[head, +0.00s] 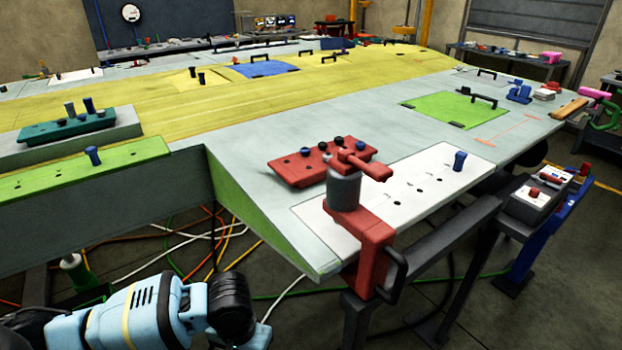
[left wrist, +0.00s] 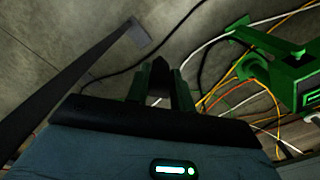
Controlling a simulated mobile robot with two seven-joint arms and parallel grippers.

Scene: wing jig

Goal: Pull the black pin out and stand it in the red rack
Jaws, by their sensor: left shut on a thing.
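My left gripper (left wrist: 160,88) is shut on a dark piece, the black pin (left wrist: 158,80), which shows between its green fingers in the left wrist view. It hangs over the floor there, with no rack or plate below it. In the head view my left arm comes in at the bottom left, and its fingers and the pin cannot be made out. The red rack (head: 291,171) lies on the wing near the white plate, with dark round tops or holes on it. A red clamp with a grey cylinder stands in front of its right part. My right gripper is not in view.
The red clamp (head: 372,240) rises at the wing's near edge. The white plate (head: 400,215) has small holes and one blue pin (head: 460,160). A green strip (head: 50,180) and a teal rack (head: 60,131) lie to the left. Cables cross the floor below.

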